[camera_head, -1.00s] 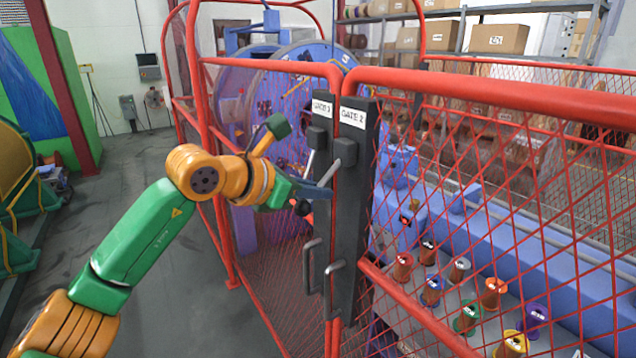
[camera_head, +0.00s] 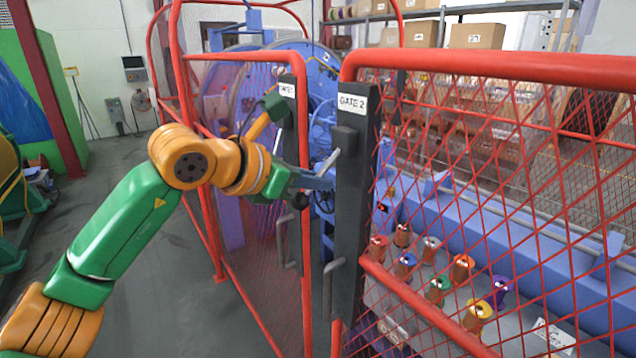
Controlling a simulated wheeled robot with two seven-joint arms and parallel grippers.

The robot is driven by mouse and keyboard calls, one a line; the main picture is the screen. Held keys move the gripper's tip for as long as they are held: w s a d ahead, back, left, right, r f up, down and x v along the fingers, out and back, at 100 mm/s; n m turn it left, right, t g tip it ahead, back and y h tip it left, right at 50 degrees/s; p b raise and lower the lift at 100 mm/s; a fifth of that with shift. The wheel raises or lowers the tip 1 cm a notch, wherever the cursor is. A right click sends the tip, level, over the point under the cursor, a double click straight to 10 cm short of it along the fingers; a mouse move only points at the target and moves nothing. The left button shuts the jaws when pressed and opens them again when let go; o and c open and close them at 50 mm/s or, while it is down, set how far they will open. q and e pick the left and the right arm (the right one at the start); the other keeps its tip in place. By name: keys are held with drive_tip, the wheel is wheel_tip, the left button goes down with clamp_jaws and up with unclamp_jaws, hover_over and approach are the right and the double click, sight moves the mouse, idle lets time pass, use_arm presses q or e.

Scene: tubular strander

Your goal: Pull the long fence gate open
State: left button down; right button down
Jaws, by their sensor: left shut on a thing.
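The long red mesh gate labelled GATE 2 (camera_head: 352,104) fills the right side. Its dark end post (camera_head: 350,225) carries a lever handle (camera_head: 329,162) and a lower pull bar (camera_head: 328,285). My left gripper (camera_head: 322,178) is shut on the lever handle; the fingers partly hide the grip. The other gate, GATE 1 (camera_head: 306,220), stands to the left, its end partly behind my gripper. A clear gap shows between the two gate posts, so GATE 2 stands partly open. My right gripper is not in view.
Several coloured spools (camera_head: 440,290) and a blue machine bed (camera_head: 560,270) lie behind the mesh. A large blue wheel (camera_head: 290,85) stands behind GATE 1. Grey floor (camera_head: 170,290) is free at left. Shelves with boxes (camera_head: 475,36) stand at the back.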

use_arm(q)
drive_tip(key=c, duration=0.9)
unclamp_jaws()
drive_tip(key=shift+w+a+f, duration=0.1)
drive_tip(key=shift+w+a, duration=0.2)
drive_tip(key=shift+w, duration=0.2)
drive_tip(key=shift+w+a+f, duration=0.1)
drive_tip(key=shift+w+a, duration=0.15)
drive_tip(key=shift+w, duration=0.2)
drive_tip(key=shift+b+v, duration=1.55)
drive_tip(key=shift+v, duration=2.1)
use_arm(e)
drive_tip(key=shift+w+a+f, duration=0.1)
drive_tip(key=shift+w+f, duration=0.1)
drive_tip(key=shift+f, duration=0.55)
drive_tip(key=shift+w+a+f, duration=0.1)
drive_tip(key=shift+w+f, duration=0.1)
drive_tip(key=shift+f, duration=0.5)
